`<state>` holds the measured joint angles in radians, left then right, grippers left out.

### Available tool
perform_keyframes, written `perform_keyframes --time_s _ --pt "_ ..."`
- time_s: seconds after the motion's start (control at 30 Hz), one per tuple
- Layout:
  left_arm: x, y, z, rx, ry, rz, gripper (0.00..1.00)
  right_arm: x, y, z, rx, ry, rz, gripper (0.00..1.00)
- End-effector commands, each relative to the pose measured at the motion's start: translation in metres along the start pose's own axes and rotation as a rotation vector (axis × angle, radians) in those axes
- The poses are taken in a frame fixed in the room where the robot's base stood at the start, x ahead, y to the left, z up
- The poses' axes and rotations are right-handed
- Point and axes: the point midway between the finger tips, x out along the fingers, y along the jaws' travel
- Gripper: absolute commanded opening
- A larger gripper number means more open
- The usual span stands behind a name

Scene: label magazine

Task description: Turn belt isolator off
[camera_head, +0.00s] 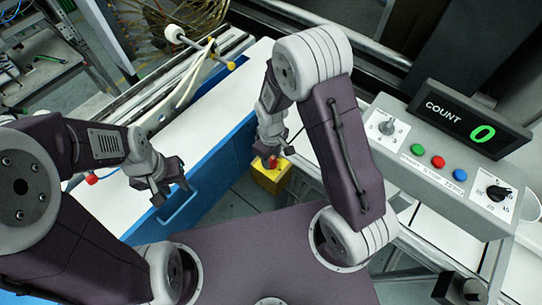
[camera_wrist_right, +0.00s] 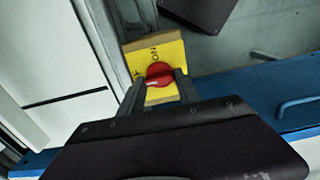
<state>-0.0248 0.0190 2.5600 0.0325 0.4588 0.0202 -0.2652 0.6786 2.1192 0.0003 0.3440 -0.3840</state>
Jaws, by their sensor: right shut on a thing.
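The belt isolator is a yellow box (camera_head: 272,180) low beside the blue side panel in the head view, with a red knob (camera_head: 271,163) on it. In the right wrist view its yellow plate (camera_wrist_right: 158,52) bears the word "ON" above the red knob (camera_wrist_right: 159,72). My right gripper (camera_head: 269,156) reaches down onto it; in the right wrist view its fingers (camera_wrist_right: 159,88) are shut on the knob, one on each side, hiding part of it. The knob's exact setting cannot be told. My left gripper (camera_head: 168,189) is open and empty above the blue panel.
A blue handle (camera_head: 178,208) sticks up near my left gripper. At the right stands a grey control panel (camera_head: 404,165) with dials, green, red and blue buttons, and a display (camera_head: 470,119) reading COUNT 0. A white surface (camera_head: 205,125) lies behind the blue panel.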

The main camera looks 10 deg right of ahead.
Motion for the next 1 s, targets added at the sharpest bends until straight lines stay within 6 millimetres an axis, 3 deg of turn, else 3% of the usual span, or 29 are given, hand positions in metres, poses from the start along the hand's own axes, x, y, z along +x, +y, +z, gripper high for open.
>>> perform_keyframes --time_s 0.57,0.6,0.67,1.0 --pt "-0.0015 0.0000 -0.0002 0.000 0.000 0.000 0.36 -0.0009 0.0005 -0.0003 -0.032 0.001 0.001 0.00" --pt "-0.0015 0.0000 -0.0002 0.000 0.000 0.000 0.36 -0.0009 0.0005 -0.0003 -0.032 0.001 0.001 0.46" --pt "-0.0015 0.0000 -0.0002 0.000 0.000 0.000 0.36 -0.0009 0.0005 -0.0003 -0.031 0.001 0.001 0.62" --pt "-0.0017 0.0000 -0.0002 0.000 0.000 0.000 0.36 -0.0040 0.0004 -0.0005 -0.029 0.002 0.001 0.62"
